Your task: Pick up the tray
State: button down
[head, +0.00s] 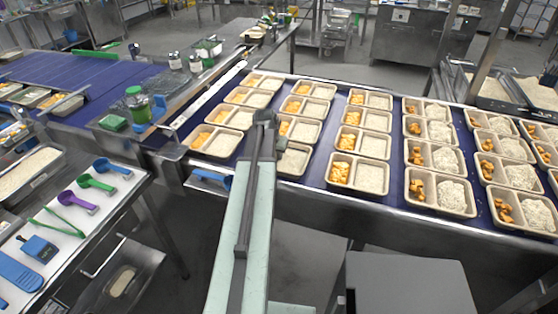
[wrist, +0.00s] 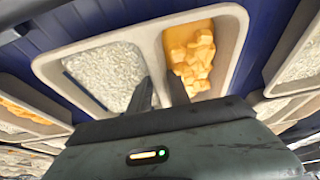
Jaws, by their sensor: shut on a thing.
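The tray is beige with two compartments, and its rim shows in the wrist view (wrist: 237,45). White rice (wrist: 108,75) fills the left compartment there, and orange cubes (wrist: 190,57) lie in the right one. My gripper (wrist: 158,90) is shut on this tray, with its two dark fingers near the divider and the near rim. Exactly which edge is pinched is hidden by the gripper body. In the head view, the tray (head: 293,175) appears partly covered by my arm, with only its rice side showing. The fingers cannot be made out there.
Several similar filled trays (head: 357,175) stand in rows on the blue belt (head: 325,200), close on both sides. A side table (head: 70,215) at left holds coloured scoops (head: 97,183). A green-lidded jar (head: 137,103) stands at the belt's left. A grey box surface (head: 410,285) is at front right.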

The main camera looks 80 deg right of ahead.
notch_tip(320, 180, up, 10)
jog(key=p, duration=1)
notch_tip(320, 180, down, 8)
jog(key=b, duration=0.7)
jog(key=shift+r+b, duration=0.15)
jog(key=shift+b, duration=0.2)
jog(key=shift+r, duration=0.1)
